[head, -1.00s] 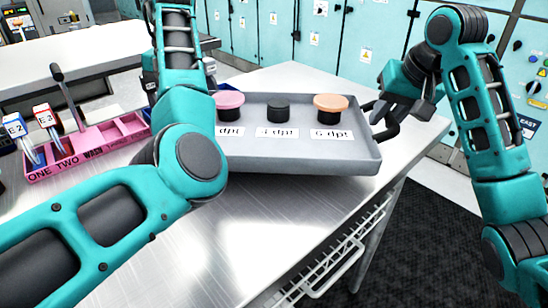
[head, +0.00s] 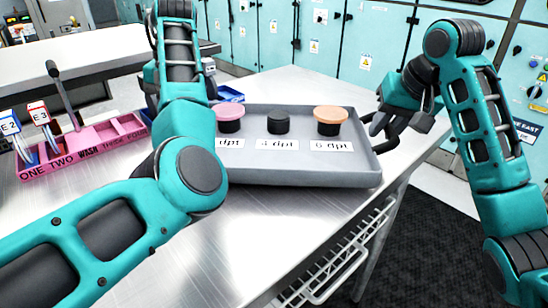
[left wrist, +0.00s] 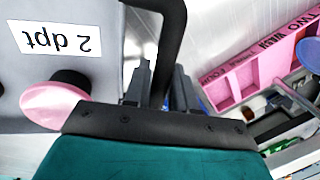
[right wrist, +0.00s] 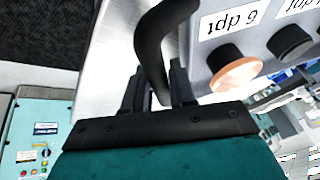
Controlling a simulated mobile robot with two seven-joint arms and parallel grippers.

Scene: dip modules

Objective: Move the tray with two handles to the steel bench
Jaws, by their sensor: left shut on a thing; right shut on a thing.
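The grey tray (head: 300,172) is over the steel bench top (head: 240,235); I cannot tell whether it touches the bench. It carries a pink-topped piece (head: 230,114), a black piece (head: 278,122) and an orange-topped piece (head: 330,117), with labels in front reading "4 dpt" and "6 dpt" and one partly hidden. My right gripper (head: 385,118) is shut on the tray's right black handle (right wrist: 153,40). My left gripper (left wrist: 165,92) is shut on the left black handle (left wrist: 168,40); my left arm hides that handle in the head view.
A blue item (head: 230,94) lies behind the tray. Teal cabinets (head: 340,45) line the back. Bare bench lies in front.

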